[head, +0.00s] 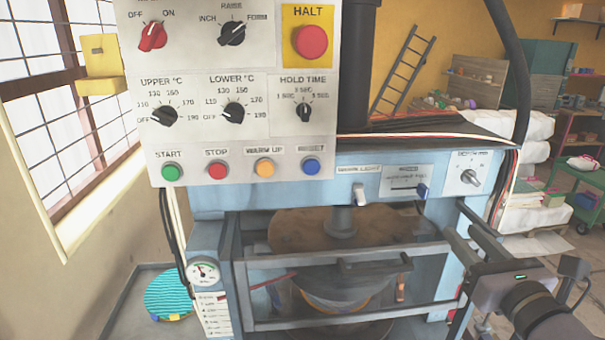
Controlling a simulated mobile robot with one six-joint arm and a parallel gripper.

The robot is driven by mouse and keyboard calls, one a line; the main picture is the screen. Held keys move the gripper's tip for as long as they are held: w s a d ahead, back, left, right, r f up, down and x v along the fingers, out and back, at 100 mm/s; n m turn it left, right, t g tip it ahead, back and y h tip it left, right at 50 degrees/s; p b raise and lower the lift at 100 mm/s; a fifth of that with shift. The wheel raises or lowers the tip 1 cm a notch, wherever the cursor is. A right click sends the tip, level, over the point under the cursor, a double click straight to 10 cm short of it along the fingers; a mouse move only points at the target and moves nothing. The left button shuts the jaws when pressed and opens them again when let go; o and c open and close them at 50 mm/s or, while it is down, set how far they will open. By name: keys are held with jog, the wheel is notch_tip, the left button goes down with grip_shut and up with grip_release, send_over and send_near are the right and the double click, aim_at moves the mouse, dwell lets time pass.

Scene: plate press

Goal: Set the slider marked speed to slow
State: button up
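A grey plate (399,179) with small print is set in the blue front beam of the press. A blue slider knob (421,191) stands at its right end. The plate's heading is too small to read, so I cannot confirm that it says speed, nor read its end marks. My gripper (461,232) is at the lower right, in front of the press and below and right of the plate. Its two dark fingers stand apart with nothing visible between them. It appears clear of the blue knob.
A white lever (360,194) under a light label is left of the plate, and a rotary dial (468,177) is right of it. The control panel (240,130) with knobs and buttons hangs at upper left. Guard bars (340,255) cross below.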

aim_at(427, 194)
jog(key=w+p, duration=0.1)
jog(key=w, duration=0.6)
jog(key=w+p, duration=0.1)
jog(key=w, duration=0.7)
jog(key=shift+a, duration=0.2)
jog(key=shift+c, duration=0.4)
jog(key=shift+s, duration=0.1)
grip_shut()
